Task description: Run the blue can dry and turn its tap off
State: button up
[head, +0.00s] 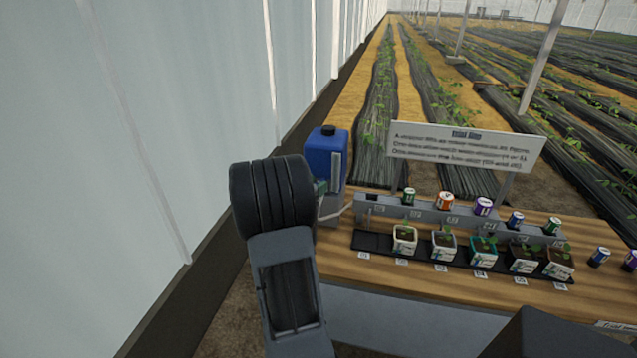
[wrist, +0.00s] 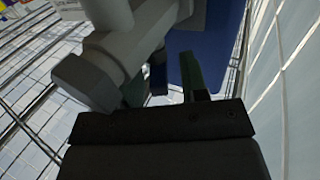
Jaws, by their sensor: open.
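The blue can (head: 325,158) with a black cap stands upright at the left end of the bench in the head view. A pale vertical strip runs down its side; I cannot read a level. A dark green tap part (head: 321,187) shows low on the can, partly behind my arm. In the wrist view the can's blue wall (wrist: 208,55) fills the upper middle. My gripper (wrist: 175,82) is open, close in front of the can at the tap. A dark green piece stands between its dark body and the can. I cannot tell the tap's setting or whether the jaws touch it.
A pale hose (head: 337,213) leads from the can toward a grey rail (head: 430,212) carrying several small cans. Potted seedlings stand in a black tray (head: 372,241) below it. A sign (head: 465,145) rises behind. The greenhouse wall (head: 200,110) is close on the left.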

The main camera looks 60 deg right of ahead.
jog(key=shift+s+d, duration=0.1)
jog(key=shift+d, duration=0.7)
jog(key=shift+c, duration=0.3)
